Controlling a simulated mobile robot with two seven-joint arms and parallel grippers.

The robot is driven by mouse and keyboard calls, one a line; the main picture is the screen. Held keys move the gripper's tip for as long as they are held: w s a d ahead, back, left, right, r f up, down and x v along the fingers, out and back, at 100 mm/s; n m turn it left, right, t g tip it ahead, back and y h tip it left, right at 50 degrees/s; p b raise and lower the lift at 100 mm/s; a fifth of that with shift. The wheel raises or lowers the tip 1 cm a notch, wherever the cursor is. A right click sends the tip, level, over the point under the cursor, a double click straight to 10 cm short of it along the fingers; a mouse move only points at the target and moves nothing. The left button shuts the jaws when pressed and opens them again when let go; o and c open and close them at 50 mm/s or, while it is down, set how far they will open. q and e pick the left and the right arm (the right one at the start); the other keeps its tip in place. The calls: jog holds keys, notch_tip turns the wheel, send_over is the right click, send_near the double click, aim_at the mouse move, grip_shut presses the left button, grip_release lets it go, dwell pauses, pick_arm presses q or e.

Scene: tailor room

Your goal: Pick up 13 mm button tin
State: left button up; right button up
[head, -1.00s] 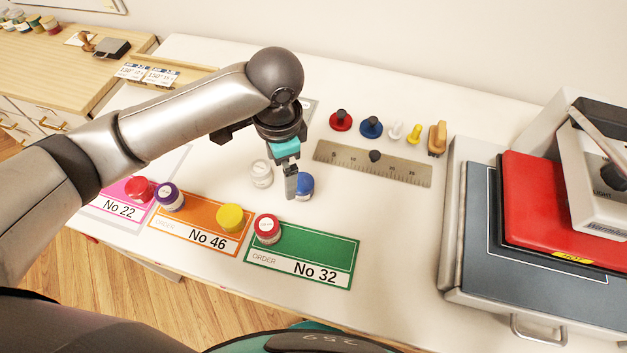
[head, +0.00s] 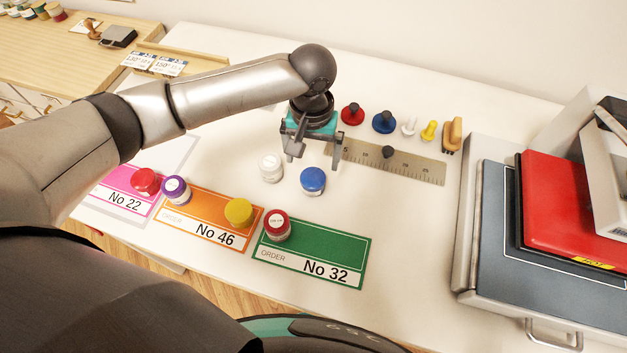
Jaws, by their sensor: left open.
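Several small round tins stand on the white table, their label sizes too small to read, so I cannot tell which is the 13 mm button tin. A white tin (head: 270,168) and a blue-lidded tin (head: 312,181) stand loose in the middle. A red tin with a white label (head: 277,225) stands on the green No 32 card (head: 325,250). A yellow tin (head: 239,212) and a purple-rimmed tin (head: 176,190) are at the orange No 46 card (head: 212,222). A red tin (head: 145,181) is on the pink card. My left gripper (head: 312,154) is open and empty, above and behind the white and blue tins.
A metal ruler (head: 400,166) lies behind the blue tin. Red (head: 352,114) and blue (head: 384,122) knobbed pieces, smaller white and yellow ones, and a wooden-handled item (head: 452,135) stand behind it. A heat press (head: 530,220) fills the right. Table right of the green card is clear.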

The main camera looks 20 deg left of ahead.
aim_at(312, 178)
pick_arm(q)
notch_tip(312, 178, down, 9)
jog(key=shift+f+b, duration=0.1)
jog(key=shift+b, duration=0.5)
jog(key=shift+c, duration=0.2)
jog(key=c, duration=1.4)
jog(key=shift+r, duration=0.2)
jog(key=shift+c, duration=0.2)
